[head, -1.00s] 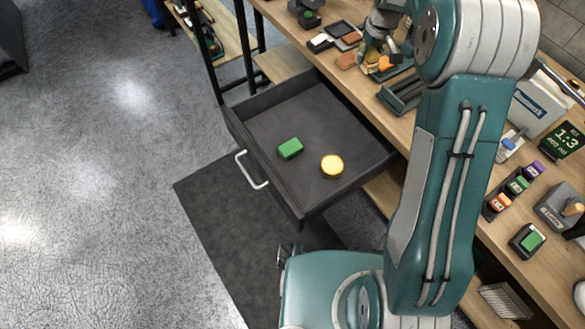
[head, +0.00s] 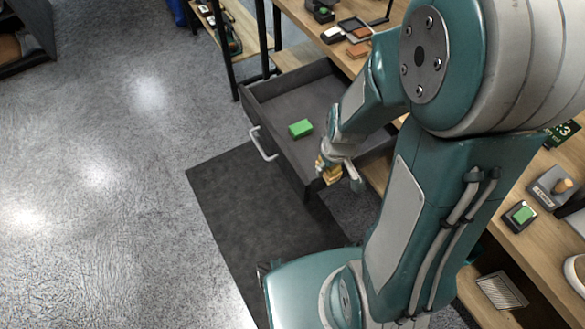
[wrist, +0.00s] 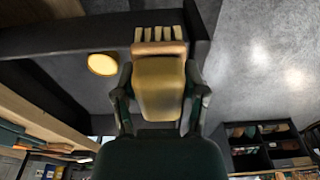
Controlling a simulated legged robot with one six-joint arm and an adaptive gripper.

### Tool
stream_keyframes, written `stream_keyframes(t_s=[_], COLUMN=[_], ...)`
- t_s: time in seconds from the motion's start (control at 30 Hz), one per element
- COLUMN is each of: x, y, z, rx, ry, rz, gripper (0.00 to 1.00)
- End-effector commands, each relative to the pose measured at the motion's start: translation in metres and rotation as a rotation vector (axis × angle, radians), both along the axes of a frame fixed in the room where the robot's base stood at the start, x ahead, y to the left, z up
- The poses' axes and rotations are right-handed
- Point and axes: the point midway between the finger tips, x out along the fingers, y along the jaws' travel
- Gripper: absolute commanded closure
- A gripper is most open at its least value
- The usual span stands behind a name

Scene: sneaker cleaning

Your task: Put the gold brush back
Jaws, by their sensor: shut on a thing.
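The gold brush (head: 329,171) is between the fingers of my gripper (head: 339,172), held up in the air at the near right corner of the open drawer. In the wrist view, my gripper (wrist: 160,98) is shut on the brush's gold body (wrist: 158,88). Its pale bristles (wrist: 158,34) point away from the gripper, over the dark drawer edge. The grey drawer (head: 284,97) stands pulled out below the workbench. A round yellow thing (wrist: 103,64) lies in the drawer in the wrist view; my arm hides it in the head view.
A green block (head: 300,128) lies in the drawer. The wooden workbench (head: 525,235) holds several small items, including an orange-brown block (head: 358,50). A dark mat (head: 250,215) lies on the floor below. My arm covers much of the bench.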

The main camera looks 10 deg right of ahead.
Motion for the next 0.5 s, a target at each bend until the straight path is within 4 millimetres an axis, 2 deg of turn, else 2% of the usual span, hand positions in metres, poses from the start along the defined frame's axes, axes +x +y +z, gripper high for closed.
stream_keyframes(t_s=[0.07,0.17,0.27,0.5], x=[-0.01,-0.011,0.002,0.048], y=[-0.001,-0.001,0.0,0.007], z=[-0.002,-0.005,-0.011,-0.032], rx=[-0.001,-0.001,-0.001,-0.003], ry=[0.001,0.0,0.002,0.003], rz=[-0.005,-0.007,-0.006,-0.005], gripper=[0.89,0.89,0.89,0.89])
